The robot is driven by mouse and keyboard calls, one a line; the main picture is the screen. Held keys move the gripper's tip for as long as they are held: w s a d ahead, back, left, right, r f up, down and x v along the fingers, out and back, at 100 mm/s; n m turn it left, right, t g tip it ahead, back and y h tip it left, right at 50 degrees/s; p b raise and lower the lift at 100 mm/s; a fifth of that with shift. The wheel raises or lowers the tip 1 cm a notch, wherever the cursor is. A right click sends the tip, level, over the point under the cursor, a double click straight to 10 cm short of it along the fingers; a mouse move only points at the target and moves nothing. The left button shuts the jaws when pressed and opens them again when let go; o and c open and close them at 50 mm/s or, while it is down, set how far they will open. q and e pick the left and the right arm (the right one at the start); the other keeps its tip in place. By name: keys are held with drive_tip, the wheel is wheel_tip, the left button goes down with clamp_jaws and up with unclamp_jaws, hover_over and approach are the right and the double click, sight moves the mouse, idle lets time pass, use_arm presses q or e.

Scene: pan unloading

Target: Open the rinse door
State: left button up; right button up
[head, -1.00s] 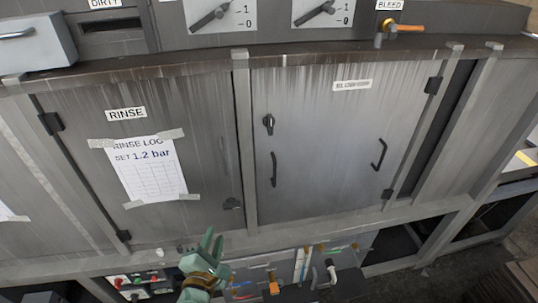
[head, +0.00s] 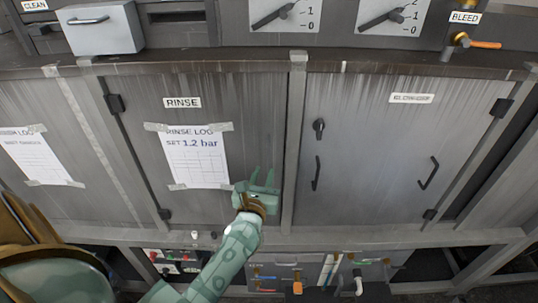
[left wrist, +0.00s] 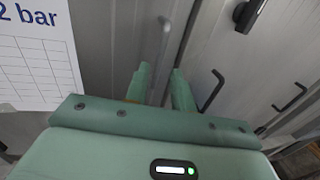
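The rinse door (head: 245,120) is a grey, streaked metal panel with a RINSE label (head: 182,103) and a taped rinse log sheet (head: 197,160). It looks closed, with black hinges on its left edge. My left gripper (head: 262,177) is in front of the door's lower right part, beside the upright post. The door's latch at the lower right is hidden behind my gripper. My right gripper is not in view.
Right of the post (head: 296,140) is another closed door (head: 375,150) with a black knob (head: 319,128) and two black handles. A grey drawer box (head: 103,28) juts out above left. Valves and small controls sit below. An orange-handled bleed valve (head: 470,42) is at upper right.

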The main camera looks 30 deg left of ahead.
sight(268, 159)
use_arm(q)
drive_tip(key=x, duration=0.7)
drive_tip(key=shift+w+a+f, duration=0.1)
drive_tip(key=shift+w, duration=0.1)
drive_tip(key=shift+c, duration=0.4)
clamp_jaws()
